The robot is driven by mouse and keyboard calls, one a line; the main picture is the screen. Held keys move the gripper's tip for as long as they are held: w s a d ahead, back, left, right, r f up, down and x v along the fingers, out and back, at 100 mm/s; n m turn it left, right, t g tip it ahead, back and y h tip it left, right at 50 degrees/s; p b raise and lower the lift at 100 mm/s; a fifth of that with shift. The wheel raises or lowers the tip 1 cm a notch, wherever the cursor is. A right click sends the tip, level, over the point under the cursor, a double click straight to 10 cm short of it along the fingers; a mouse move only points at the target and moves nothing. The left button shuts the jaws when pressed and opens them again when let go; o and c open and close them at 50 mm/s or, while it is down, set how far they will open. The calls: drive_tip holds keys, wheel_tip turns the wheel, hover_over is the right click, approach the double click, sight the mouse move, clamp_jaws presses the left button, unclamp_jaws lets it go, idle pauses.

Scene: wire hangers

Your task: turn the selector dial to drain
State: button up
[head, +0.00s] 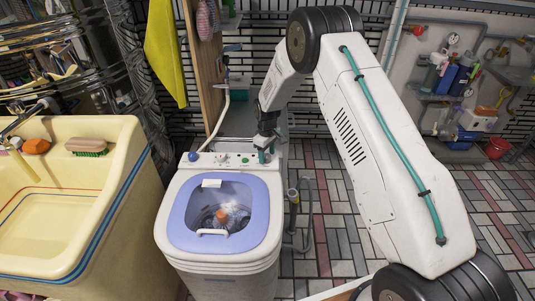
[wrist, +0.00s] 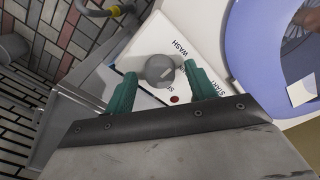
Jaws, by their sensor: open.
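The selector dial (wrist: 159,68) is a round grey knob on the white control panel (wrist: 150,38) in the wrist view. A small pale mark shows on its face. The word WASH is printed above right of it. START and part of another label show lower right; I cannot read DRAIN anywhere. My gripper (wrist: 160,76) is open, with one green finger on each side of the dial; I cannot tell whether either touches it. In the head view, my gripper (head: 265,148) is at the right end of the washer's panel and hides the dial.
The white washer (head: 218,262) has a lilac lid (head: 184,225) with a clear window. A cream sink (head: 110,150) stands at left. A wooden board (head: 210,70) rises behind the washer. A grey hose (head: 308,215) hangs at its right, beside open tiled floor.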

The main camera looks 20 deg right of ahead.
drive_tip(key=c, duration=1)
drive_tip(key=m, duration=0.5)
drive_tip(key=shift+m, duration=0.4)
drive_tip(key=m, duration=0.5)
drive_tip(key=shift+m, duration=0.4)
